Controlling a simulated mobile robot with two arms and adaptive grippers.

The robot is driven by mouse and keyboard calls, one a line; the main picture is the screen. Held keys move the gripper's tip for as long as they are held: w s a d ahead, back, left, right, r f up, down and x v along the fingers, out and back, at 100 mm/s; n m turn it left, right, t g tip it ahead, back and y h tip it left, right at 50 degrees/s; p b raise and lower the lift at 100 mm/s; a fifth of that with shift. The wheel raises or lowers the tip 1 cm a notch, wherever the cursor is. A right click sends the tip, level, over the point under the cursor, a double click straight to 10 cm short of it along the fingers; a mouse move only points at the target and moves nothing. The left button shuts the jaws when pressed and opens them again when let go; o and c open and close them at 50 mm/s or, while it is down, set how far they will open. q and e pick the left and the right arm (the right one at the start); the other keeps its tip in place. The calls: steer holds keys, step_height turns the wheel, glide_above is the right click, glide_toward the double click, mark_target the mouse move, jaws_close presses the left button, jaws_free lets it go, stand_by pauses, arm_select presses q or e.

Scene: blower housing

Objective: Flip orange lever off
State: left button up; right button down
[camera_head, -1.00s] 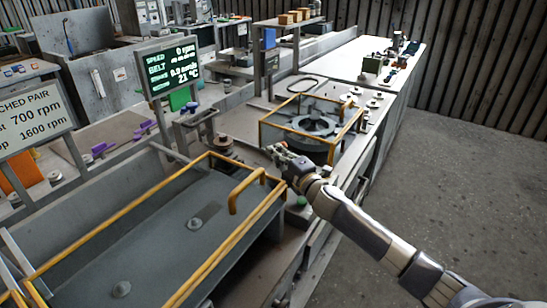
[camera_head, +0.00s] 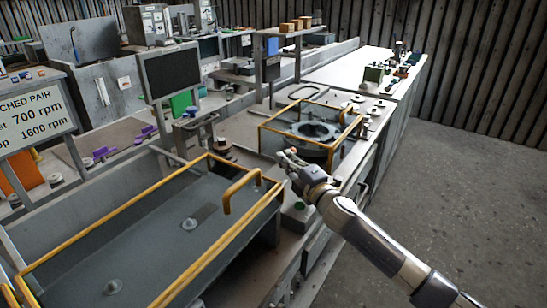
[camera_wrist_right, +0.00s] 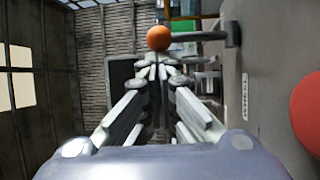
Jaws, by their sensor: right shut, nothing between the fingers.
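The orange lever shows in the right wrist view as an orange ball knob (camera_wrist_right: 158,38) on a dark grey arm (camera_wrist_right: 205,39) that runs to the right. My right gripper (camera_wrist_right: 160,72) is shut and empty, its fingertips just below the knob in that picture. I cannot tell whether they touch it. In the head view my right gripper (camera_head: 286,160) is at the bench's front edge, by the yellow-framed blower housing (camera_head: 312,135). A small orange spot there is probably the knob, partly hidden by the fingers. The display screen (camera_head: 171,73) is dark. My left gripper is out of view.
A large grey tray with a yellow rail (camera_head: 235,238) stands to the left of my right gripper. A red round part (camera_wrist_right: 308,112) is at the right of the wrist view. The floor (camera_head: 450,190) to the right is clear.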

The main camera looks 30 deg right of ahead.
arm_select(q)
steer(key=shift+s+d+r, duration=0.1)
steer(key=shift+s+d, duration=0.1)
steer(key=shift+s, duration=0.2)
arm_select(e)
steer(key=shift+s+d+f, duration=0.25)
steer(key=shift+s+d, duration=0.3)
steer(key=shift+s, duration=0.15)
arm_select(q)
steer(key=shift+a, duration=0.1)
arm_select(e)
steer(key=shift+s+a+f, duration=0.1)
steer(key=shift+s, duration=0.15)
steer(key=s, duration=0.7)
steer(key=s+d+f, duration=0.1)
steer(key=s, duration=0.3)
steer(key=shift+s, duration=0.2)
